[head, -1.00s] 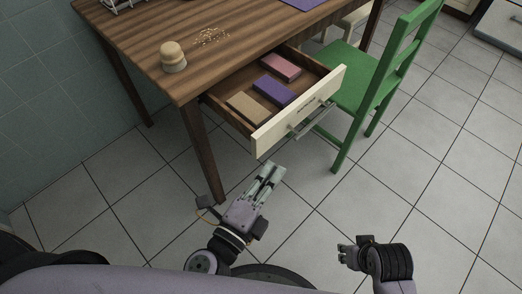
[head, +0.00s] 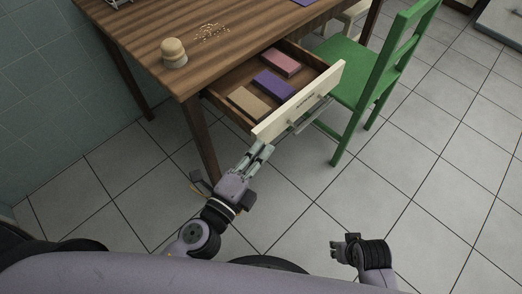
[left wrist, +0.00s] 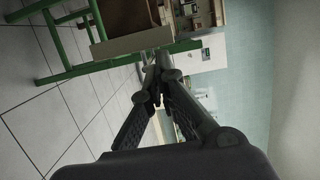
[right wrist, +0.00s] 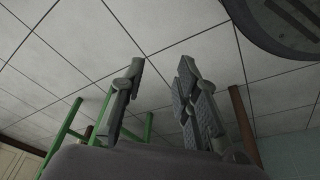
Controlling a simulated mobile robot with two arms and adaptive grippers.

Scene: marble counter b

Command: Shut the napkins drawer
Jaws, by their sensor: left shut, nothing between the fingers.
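The drawer stands pulled out of the wooden table, and its cream front (head: 283,115) has a bar handle (head: 308,116) and a small label too small to read. Inside lie a tan napkin stack (head: 247,103), a purple one (head: 275,85) and a pink one (head: 281,62). My left gripper (head: 266,147) is shut and empty, its fingertips close to the front's near left end; I cannot tell if they touch. The left wrist view shows the front (left wrist: 132,41) just beyond the fingertips (left wrist: 158,62). My right gripper (head: 334,248) is open and empty, low over the floor (right wrist: 160,75).
A green chair (head: 352,78) stands just right of the drawer. The wooden tabletop (head: 140,40) holds a beige lidded jar (head: 173,54) and scattered crumbs (head: 212,32). A table leg (head: 199,140) is left of my left gripper. The tiled floor (head: 410,200) at right is clear.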

